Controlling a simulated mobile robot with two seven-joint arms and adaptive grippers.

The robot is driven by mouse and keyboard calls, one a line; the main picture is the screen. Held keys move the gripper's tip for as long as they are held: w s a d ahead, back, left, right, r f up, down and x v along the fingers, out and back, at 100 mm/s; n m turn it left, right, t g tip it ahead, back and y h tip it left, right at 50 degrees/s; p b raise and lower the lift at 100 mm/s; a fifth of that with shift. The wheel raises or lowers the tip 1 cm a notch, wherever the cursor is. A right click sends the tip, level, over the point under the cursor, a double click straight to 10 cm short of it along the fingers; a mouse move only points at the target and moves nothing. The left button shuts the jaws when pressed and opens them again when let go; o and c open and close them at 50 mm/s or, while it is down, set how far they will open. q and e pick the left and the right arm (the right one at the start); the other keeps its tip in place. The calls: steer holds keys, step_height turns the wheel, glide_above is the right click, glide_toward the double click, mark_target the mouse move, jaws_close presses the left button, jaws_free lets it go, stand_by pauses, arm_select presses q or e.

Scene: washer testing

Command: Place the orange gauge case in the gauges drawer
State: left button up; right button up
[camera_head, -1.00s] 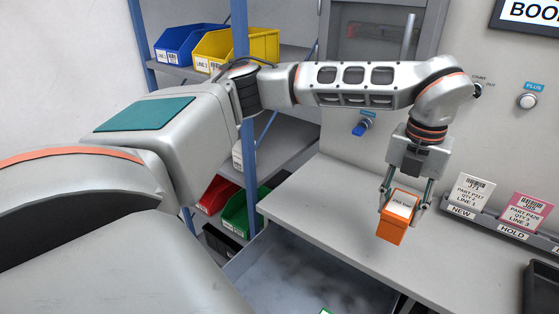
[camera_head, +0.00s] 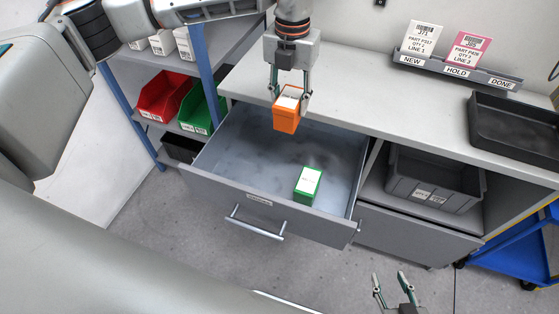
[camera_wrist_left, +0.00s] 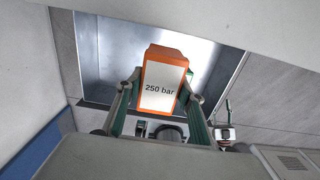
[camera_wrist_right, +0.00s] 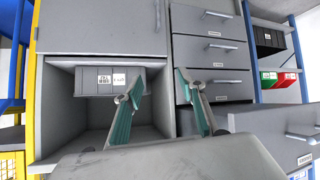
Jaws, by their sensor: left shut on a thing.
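The orange gauge case (camera_head: 287,120) has a white label on top that reads "250 bar" in the left wrist view (camera_wrist_left: 160,86). My left gripper (camera_head: 290,98) is shut on it, with one finger on each side, and holds it over the back part of the open drawer (camera_head: 222,187). The drawer is pulled out below the worktop, and its front label is too small to read. A green case with a white top (camera_head: 307,186) stands inside near the drawer's front. My right gripper (camera_head: 389,276) is open and empty, low in front of the cabinet; its spread fingers show in the right wrist view (camera_wrist_right: 160,80).
The worktop (camera_head: 365,85) lies behind the drawer, with a card rack (camera_head: 457,72) and a black tray (camera_head: 515,128). A grey bin (camera_head: 430,180) sits in the open shelf right of the drawer. Red (camera_head: 165,95) and green (camera_head: 203,108) bins stand on the left shelving.

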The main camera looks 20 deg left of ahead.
arm_select(q)
step_height(320, 180, down, 19)
steer(key=shift+r+b, duration=0.1)
steer(key=shift+b, duration=0.9)
steer(key=o, duration=1.3)
